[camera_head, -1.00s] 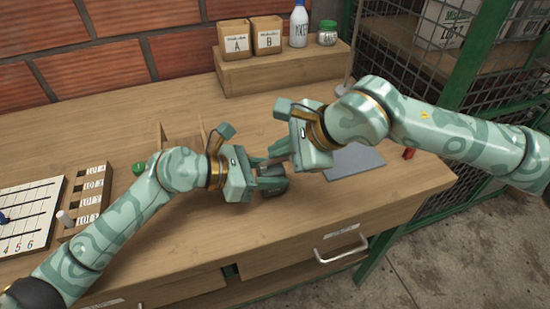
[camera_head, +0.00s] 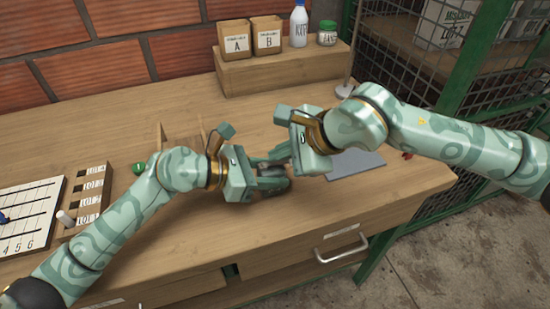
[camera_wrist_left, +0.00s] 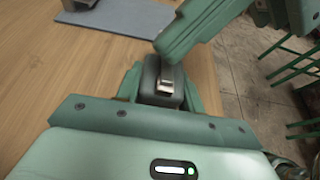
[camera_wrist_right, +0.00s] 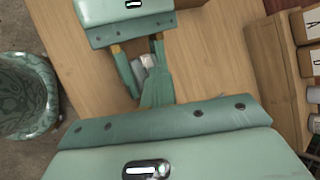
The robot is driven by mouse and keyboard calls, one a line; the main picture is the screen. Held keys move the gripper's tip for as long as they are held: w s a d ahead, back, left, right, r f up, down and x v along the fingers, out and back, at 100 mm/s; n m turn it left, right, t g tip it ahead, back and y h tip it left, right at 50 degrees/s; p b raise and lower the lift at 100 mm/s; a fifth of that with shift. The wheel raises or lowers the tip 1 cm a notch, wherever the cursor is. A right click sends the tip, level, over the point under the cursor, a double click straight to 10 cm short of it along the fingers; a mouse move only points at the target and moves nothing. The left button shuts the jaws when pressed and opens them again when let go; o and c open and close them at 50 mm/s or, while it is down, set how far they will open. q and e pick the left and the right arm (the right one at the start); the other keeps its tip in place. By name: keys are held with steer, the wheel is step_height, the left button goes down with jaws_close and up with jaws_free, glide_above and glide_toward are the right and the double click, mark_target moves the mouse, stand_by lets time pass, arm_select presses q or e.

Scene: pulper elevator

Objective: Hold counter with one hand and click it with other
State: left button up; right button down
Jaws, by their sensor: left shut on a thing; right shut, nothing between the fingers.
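The counter, a small dark grey body with a shiny metal button on top, is in the left wrist view (camera_wrist_left: 163,82), upright between the fingers of my left gripper (camera_wrist_left: 160,88). It shows small and partly covered in the head view, and also in the right wrist view (camera_wrist_right: 150,64). My left gripper (camera_head: 272,182) is shut on it above the table. My right gripper (camera_head: 283,156) is shut and empty, its fingertips close to the counter's top. In the right wrist view its fingers (camera_wrist_right: 156,88) overlap the counter, so I cannot tell if they touch the button.
A grey mat (camera_head: 355,163) lies right of the grippers. A wooden riser (camera_head: 280,70) with boxes, a bottle and a jar stands behind. A white board (camera_head: 28,215) and a lot-labelled rack (camera_head: 85,205) are at left. The table (camera_head: 290,225) in front is clear.

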steer(key=shift+r, duration=0.95)
step_height(320, 180, up, 5)
steer(key=shift+a, duration=0.15)
stand_by(0.4)
stand_by(0.3)
arm_select(q)
steer(key=o, duration=1.1)
